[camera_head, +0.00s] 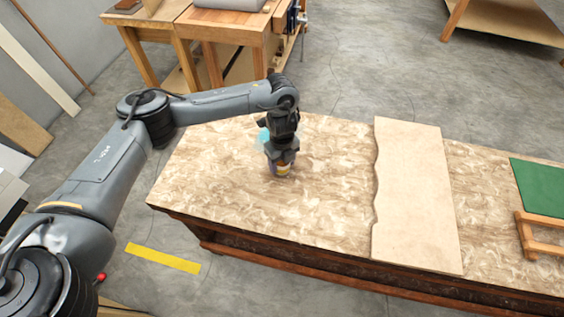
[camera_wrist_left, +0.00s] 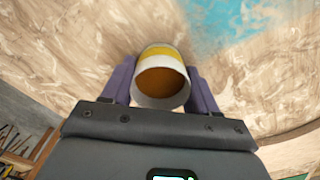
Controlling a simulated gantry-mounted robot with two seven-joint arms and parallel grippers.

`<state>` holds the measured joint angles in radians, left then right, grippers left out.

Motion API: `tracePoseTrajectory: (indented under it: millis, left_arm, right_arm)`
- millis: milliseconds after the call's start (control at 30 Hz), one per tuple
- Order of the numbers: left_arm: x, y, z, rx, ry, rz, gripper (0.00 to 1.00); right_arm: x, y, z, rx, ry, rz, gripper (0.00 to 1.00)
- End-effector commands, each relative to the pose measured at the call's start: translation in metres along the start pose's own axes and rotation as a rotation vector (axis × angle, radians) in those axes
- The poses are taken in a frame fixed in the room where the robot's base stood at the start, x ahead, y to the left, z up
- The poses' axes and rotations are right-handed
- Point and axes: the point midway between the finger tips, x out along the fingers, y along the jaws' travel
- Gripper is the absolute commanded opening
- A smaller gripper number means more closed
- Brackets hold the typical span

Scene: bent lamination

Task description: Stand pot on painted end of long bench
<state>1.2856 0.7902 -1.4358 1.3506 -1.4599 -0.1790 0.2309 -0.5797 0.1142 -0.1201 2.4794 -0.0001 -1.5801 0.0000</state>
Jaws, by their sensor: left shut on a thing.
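The pot (camera_wrist_left: 160,78), white with a yellow band and a brown inside, is between the two purple fingers of my left gripper (camera_wrist_left: 160,90), which is shut on it. In the head view the pot (camera_head: 283,171) shows below the gripper (camera_head: 282,160), low over the long bench (camera_head: 220,185). I cannot tell if it touches the bench top. A light blue paint patch (camera_head: 263,138) lies on the bench just behind and left of the gripper, partly hidden by it. It also shows in the left wrist view (camera_wrist_left: 222,25), apart from the pot. My right gripper is not in view.
A pale board (camera_head: 415,195) with a wavy left edge lies across the bench to the right. A green sheet (camera_head: 540,186) and a small wooden frame (camera_head: 540,233) are at the far right. The bench's left part is clear. A wooden workbench (camera_head: 225,28) stands behind.

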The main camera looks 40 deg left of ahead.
Motion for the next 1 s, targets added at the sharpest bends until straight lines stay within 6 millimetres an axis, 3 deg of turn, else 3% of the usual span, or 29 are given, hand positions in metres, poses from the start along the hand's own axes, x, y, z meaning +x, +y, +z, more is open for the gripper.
tracePoseTrajectory:
  millis: [133, 167, 333, 667, 867, 1000]
  left_arm:
    - [0.003, 0.0, 0.0, 0.0, 0.0, 0.001, 0.27]
    - [0.003, 0.0, 0.0, 0.0, 0.0, 0.001, 0.6]
    - [0.003, 0.0, 0.0, 0.001, 0.0, 0.0, 0.84]
    - [0.001, 0.0, 0.0, 0.0, 0.0, -0.001, 0.84]
    - [-0.023, -0.001, 0.0, 0.002, -0.002, -0.002, 0.84]
    - [-0.049, -0.001, 0.0, 0.002, -0.002, -0.004, 0.84]
  right_arm:
    - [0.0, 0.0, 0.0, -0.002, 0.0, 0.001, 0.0]
    - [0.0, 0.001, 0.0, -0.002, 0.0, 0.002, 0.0]
    - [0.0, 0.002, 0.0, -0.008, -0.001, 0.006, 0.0]
    - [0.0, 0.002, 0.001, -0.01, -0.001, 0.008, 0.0]
    - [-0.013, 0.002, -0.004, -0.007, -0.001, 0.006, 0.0]
    - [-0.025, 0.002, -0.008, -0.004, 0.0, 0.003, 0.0]
